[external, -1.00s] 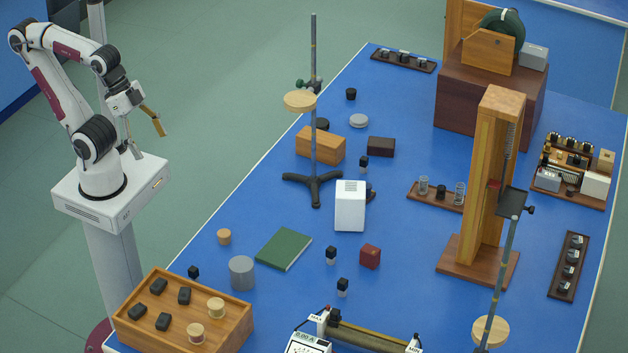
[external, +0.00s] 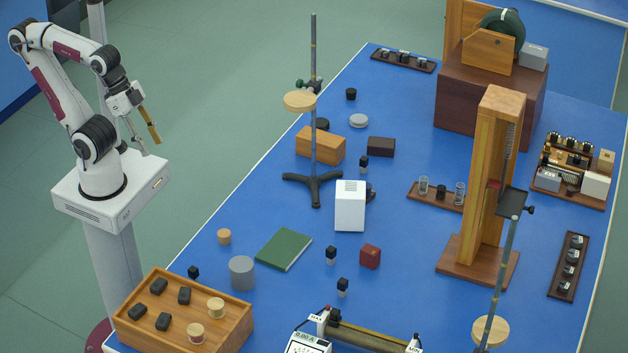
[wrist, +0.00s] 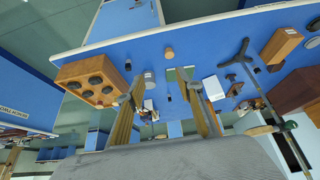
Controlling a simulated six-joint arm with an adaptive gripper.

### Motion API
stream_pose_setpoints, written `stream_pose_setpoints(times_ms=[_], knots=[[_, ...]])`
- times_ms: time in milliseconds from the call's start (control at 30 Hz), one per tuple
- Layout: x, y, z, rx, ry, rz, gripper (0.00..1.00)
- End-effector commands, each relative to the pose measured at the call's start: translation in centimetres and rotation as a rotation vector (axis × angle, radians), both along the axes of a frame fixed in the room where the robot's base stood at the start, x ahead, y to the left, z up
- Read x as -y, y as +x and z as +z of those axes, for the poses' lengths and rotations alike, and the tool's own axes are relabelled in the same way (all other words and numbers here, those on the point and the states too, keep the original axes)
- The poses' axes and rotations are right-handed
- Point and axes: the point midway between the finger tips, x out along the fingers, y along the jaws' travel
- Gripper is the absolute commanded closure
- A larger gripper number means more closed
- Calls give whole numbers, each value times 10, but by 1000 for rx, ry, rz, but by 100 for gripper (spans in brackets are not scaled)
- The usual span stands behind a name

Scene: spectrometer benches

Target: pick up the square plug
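Several small square-looking black-topped plugs stand on the blue table; I cannot tell which is the square plug of the task. In the external view, one (external: 331,254) is right of the green book, one (external: 343,287) is nearer the front, one (external: 364,163) is further back, and an all-dark one (external: 194,272) is beside the wooden tray. My gripper (external: 150,143) is off the table's left side, above the floor and far from all of them. In the wrist view, my gripper's two fingers (wrist: 164,88) are spread, with nothing held between them.
The wooden tray (external: 240,331) holds several dark blocks and pale round pieces. A grey cylinder (external: 241,272), green book (external: 284,249), white box (external: 350,207) and tall stand (external: 314,140) rise from the table. The table's left edge lies between my arm and these things.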

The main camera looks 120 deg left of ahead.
Motion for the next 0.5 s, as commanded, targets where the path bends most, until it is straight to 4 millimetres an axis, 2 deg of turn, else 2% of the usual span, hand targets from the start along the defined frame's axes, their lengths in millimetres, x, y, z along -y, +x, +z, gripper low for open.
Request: stream_pose_setpoints(times_ms=[233, 500], knots=[[1, 1, -5, -23, 0, -4, 64], [3, 9, -25, -120, 0, -11, 64]])
